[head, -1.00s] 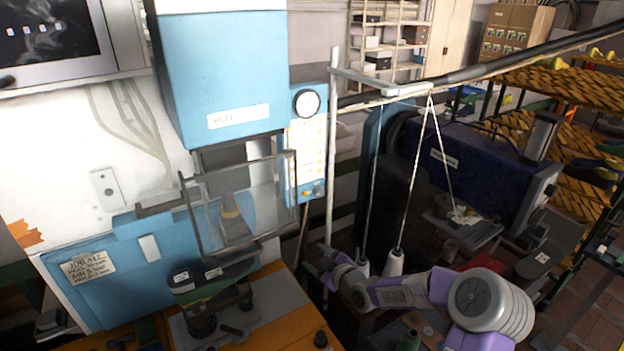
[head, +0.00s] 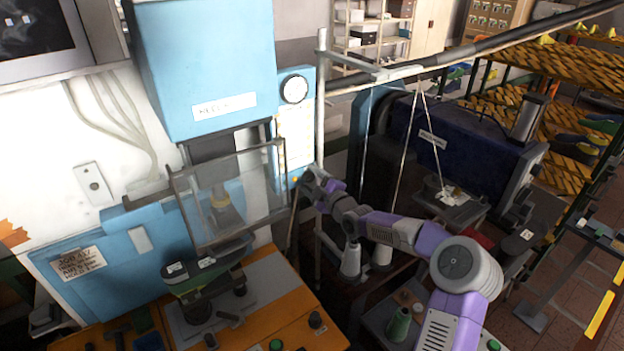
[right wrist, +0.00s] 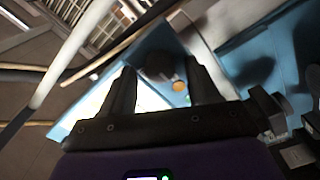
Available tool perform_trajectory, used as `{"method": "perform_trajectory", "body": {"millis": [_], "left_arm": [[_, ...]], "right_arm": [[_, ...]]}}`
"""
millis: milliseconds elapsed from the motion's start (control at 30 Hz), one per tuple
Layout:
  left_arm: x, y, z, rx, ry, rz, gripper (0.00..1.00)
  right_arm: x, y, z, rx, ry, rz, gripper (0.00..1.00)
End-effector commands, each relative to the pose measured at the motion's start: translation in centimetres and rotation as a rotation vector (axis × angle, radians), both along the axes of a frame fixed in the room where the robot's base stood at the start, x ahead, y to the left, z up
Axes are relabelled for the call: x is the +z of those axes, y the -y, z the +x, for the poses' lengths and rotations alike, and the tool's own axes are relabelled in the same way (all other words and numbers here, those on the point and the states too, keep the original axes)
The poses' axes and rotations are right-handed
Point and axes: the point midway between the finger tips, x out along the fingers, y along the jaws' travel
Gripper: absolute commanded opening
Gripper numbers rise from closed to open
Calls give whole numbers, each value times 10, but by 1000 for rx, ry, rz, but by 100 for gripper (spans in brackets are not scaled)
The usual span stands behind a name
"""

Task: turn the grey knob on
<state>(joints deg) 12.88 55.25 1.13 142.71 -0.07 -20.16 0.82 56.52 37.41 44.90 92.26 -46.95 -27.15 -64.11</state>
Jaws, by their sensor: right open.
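The grey knob (right wrist: 158,66) shows in the right wrist view as a dark round shape between my right gripper's fingertips, blurred and in shadow. It is on the blue panel (head: 304,76) beside the press, close to an orange button (right wrist: 178,86). My right gripper (right wrist: 161,72) is open with one finger on either side of the knob in that view; I cannot tell whether it touches. In the head view my right gripper (head: 309,182) is at the panel's lower end and hides the knob. My left gripper is not in view.
The blue press (head: 205,70) with its clear guard (head: 228,195) stands left of the panel. A grey post (head: 320,110) rises right beside the panel, near my right gripper.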

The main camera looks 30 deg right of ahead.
Motion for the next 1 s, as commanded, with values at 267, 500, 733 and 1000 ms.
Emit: {"method": "perform_trajectory", "body": {"millis": [267,500,733,1000], "left_arm": [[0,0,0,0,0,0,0],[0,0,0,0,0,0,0],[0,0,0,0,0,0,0],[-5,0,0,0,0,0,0]], "right_arm": [[-1,0,2,0,-1,1,60],[-1,0,1,0,-1,1,25],[-1,0,1,0,-2,3,4],[-1,0,1,-1,-5,63,4]]}}
